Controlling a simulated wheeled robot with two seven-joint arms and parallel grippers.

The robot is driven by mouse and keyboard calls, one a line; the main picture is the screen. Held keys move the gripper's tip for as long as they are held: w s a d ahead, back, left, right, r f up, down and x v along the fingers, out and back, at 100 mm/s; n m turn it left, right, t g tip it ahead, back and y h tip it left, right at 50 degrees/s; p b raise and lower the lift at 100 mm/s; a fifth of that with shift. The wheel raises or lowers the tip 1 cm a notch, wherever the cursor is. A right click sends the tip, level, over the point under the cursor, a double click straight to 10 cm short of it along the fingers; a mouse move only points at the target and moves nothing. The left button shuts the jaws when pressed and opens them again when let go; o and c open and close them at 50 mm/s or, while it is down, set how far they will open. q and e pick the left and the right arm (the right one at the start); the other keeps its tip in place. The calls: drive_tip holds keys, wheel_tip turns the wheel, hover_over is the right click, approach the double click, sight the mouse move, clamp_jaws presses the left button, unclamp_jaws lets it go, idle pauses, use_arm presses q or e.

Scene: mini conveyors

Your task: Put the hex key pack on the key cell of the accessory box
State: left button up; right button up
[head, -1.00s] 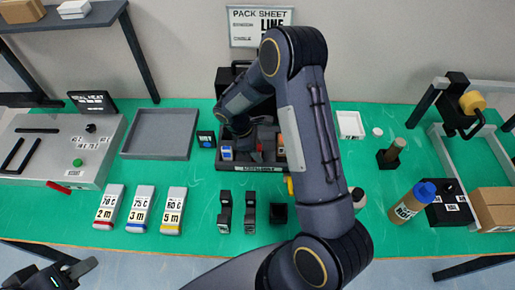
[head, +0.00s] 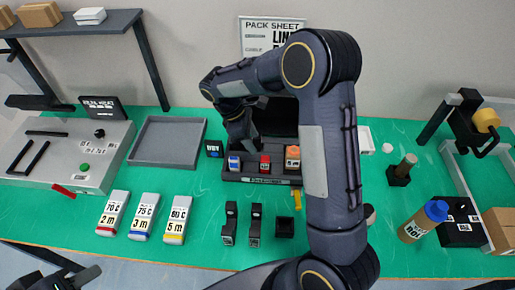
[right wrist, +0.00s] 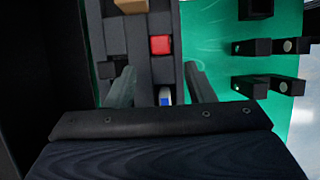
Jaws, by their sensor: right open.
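The dark accessory box (head: 263,180) stands at the back middle of the green table. In its front row sit a blue-and-white pack (head: 234,163), a red pack (head: 265,163) and an orange pack (head: 292,157). I cannot read which is the hex key pack. My right gripper (head: 245,140) is above the box's back left part, open and empty. In the right wrist view, its fingers (right wrist: 160,85) are spread, with the blue pack (right wrist: 165,97) showing between them and the red pack (right wrist: 160,45) beyond. My left gripper (head: 75,278) is at the lower left, partly cut off.
A grey empty tray (head: 167,141) lies left of the box. Black holders (head: 230,222) stand before the box. My right arm hides the table right of the box.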

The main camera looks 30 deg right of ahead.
drive_tip(key=s+d+r+m+t+y, duration=0.1)
drive_tip(key=s+r+m+y, duration=0.15)
drive_tip(key=s+r, duration=0.35)
drive_tip(key=s+a+r+m+t+y, duration=0.2)
drive_tip(key=s+m, duration=0.3)
drive_tip(key=s, duration=0.4)
drive_tip(key=s+a+r+m+t+y, duration=0.2)
drive_tip(key=s+m, duration=0.4)
drive_tip(key=s, duration=0.3)
drive_tip(key=r+t+y, duration=0.1)
drive_tip(key=r+t, duration=0.1)
drive_tip(key=shift+s+a+t, duration=0.2)
drive_tip(key=shift+a+t, duration=0.15)
drive_tip(key=shift+t, duration=0.05)
